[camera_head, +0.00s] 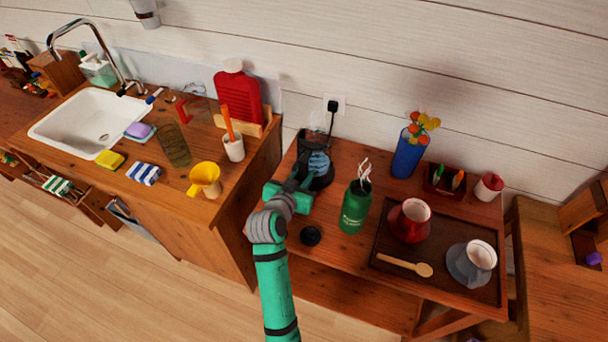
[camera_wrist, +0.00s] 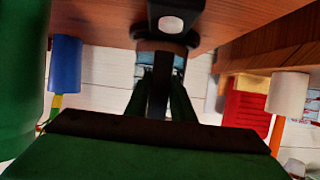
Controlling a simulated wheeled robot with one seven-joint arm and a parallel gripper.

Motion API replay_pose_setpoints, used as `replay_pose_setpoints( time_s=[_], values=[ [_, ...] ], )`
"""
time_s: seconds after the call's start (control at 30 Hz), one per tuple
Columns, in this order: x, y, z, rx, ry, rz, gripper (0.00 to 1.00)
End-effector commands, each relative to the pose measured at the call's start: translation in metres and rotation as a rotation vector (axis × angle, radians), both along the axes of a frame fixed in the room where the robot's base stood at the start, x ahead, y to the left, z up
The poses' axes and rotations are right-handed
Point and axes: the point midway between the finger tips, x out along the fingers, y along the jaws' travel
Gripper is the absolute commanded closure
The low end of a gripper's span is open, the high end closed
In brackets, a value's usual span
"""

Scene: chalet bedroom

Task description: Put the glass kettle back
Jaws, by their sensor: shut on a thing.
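The glass kettle (camera_head: 319,163) has a clear bluish body and black parts. It stands upright at the back left of the low wooden table, against a dark round base (camera_head: 322,182). I cannot tell whether it is fully seated. My gripper (camera_head: 298,180) reaches in from the front left and is shut on the kettle's black handle, partly hiding the kettle. In the wrist view the picture is turned over; the fingers (camera_wrist: 160,92) close around the dark handle, and the bluish glass (camera_wrist: 178,62) shows behind.
A green bottle (camera_head: 355,207) with whisks stands close to the right, and a black round lid (camera_head: 310,236) lies in front. A tray (camera_head: 438,277) holds a red jug (camera_head: 408,222) and a grey one. The sink counter (camera_head: 235,200) rises to the left.

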Motion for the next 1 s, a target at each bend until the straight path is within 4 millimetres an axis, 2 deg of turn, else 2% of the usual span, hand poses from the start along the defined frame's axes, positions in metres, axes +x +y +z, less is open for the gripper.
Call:
replay_pose_setpoints(
  time_s=[0.2,0.23,0.3,0.67,0.83,1.0],
  values=[
    [0.000,0.001,-0.001,0.000,-0.003,0.002,1.00],
    [0.000,0.001,-0.003,0.000,0.001,0.001,0.71],
    [0.000,0.001,-0.003,0.000,0.001,0.001,0.60],
    [-0.001,0.000,0.001,0.000,-0.001,0.000,0.60],
    [-0.020,0.005,0.009,-0.001,-0.001,-0.001,0.60],
    [-0.051,0.015,0.022,0.000,-0.001,-0.001,0.60]
  ],
)
